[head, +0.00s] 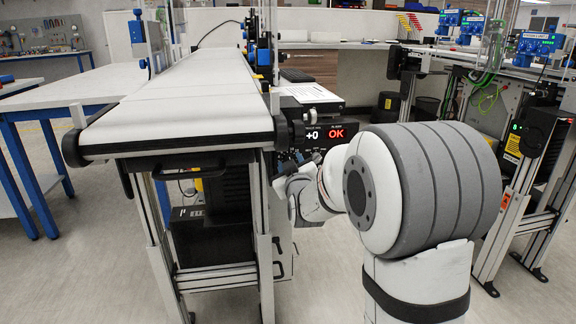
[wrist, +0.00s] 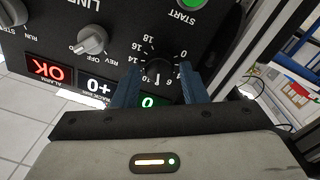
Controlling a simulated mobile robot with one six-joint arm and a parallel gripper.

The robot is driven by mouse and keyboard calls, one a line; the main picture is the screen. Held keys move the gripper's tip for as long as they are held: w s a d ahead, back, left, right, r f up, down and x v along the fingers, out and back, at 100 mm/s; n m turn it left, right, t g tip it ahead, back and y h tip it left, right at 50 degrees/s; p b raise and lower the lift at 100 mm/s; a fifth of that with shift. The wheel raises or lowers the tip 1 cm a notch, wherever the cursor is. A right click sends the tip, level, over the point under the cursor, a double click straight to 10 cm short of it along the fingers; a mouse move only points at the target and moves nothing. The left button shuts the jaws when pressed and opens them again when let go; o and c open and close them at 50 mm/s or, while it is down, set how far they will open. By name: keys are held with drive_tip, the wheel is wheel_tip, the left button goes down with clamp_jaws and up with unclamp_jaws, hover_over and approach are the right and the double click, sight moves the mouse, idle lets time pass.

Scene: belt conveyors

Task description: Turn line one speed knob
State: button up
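A black control box (head: 296,124) hangs on the side of a white belt conveyor (head: 185,92). Its panel (wrist: 55,22) fills the upper wrist view, upside down, with part of the word LINE showing. The round black speed knob (wrist: 159,72) has a white pointer line and a numbered scale around it. My gripper (wrist: 159,80) is open, with one blue-grey finger on each side of the knob. Gaps seem to show between the fingers and the knob; contact cannot be told. In the head view my arm hides the knob and most of the gripper.
Beside the knob are a grey REV/OFF selector (wrist: 91,40), another selector (wrist: 12,12) marked RUN and a green START button (wrist: 190,3). Displays read red OK (wrist: 48,69), white +0 (wrist: 97,86) and green 0 (wrist: 150,101). A blue-legged table (head: 45,105) stands left.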

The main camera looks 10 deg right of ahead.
drive_tip(key=shift+o, duration=1)
drive_tip(key=s+p, duration=0.2)
drive_tip(key=s, duration=0.6)
drive_tip(key=shift+a+f, duration=0.15)
